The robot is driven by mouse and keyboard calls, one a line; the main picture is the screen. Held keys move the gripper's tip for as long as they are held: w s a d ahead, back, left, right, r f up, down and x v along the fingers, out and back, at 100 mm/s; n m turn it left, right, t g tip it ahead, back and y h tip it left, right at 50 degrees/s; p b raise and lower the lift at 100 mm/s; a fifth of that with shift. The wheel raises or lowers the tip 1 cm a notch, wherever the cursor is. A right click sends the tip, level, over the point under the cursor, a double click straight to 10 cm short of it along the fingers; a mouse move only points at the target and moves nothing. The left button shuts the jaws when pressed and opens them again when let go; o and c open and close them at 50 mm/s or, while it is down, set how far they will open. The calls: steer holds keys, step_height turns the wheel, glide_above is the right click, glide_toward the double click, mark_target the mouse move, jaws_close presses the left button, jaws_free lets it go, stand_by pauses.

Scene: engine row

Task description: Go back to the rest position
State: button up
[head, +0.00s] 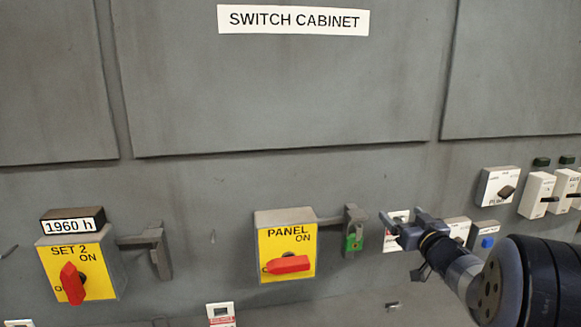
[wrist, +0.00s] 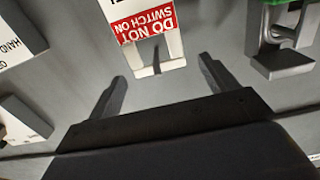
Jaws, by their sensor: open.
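My gripper (head: 404,222) is open and shows in the head view right of the PANEL switch, in front of the cabinet face. My arm covers the lower right.
The yellow PANEL switch box (head: 301,242) has a horizontal red handle. A grey hasp (head: 352,217) beside it carries a green piece (head: 354,239). The SET 2 box (head: 107,264) is at the left. White switches (head: 536,194) stand at the right.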

steer(key=shift+s+r, duration=0.1)
steer(key=shift+s, duration=0.2)
steer(key=shift+w, duration=0.1)
